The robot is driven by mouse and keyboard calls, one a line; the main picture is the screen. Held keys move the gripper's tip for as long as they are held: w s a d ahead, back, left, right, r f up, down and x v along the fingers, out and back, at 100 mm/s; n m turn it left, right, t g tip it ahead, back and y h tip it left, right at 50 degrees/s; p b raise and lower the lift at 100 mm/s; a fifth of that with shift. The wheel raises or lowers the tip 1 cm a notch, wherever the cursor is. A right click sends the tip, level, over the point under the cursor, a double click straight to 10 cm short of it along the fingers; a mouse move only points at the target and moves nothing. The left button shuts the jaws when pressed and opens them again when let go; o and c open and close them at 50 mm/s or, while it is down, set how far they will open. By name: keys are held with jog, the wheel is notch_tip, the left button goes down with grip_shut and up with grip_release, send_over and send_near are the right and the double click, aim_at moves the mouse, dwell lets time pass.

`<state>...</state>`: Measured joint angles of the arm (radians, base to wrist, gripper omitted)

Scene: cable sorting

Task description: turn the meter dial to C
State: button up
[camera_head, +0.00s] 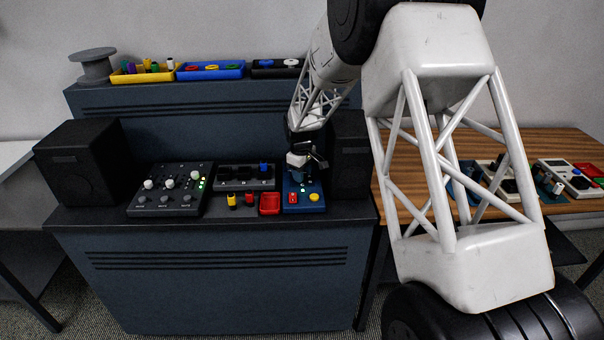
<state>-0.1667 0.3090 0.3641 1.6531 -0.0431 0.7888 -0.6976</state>
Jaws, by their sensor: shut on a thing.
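A small blue box (304,205), which looks like the meter, lies on the dark bench at the right of the row of devices. It has a lit green spot, a red button (292,198) and a yellow button (314,197) on its front part. My gripper (302,177) points down over the back part of this box. Its fingers are small and dark here, and they appear shut on the dial. The gripper hides the dial, so its pointer and letters cannot be read.
Left of the box are a red tray (270,204), a dark socket panel (244,178) and a black mixer (170,190). Black speakers (81,160) flank the bench, one close behind my gripper. A wooden table (400,201) with more devices stands at right, partly behind my arm.

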jog(key=m, duration=1.2)
jog(key=shift+r+m, duration=0.1)
jog(key=shift+m, duration=0.2)
jog(key=m, duration=0.4)
jog(key=shift+g, duration=0.3)
jog(key=shift+m, duration=0.3)
jog(key=o, duration=0.9)
jog(key=shift+o, duration=0.2)
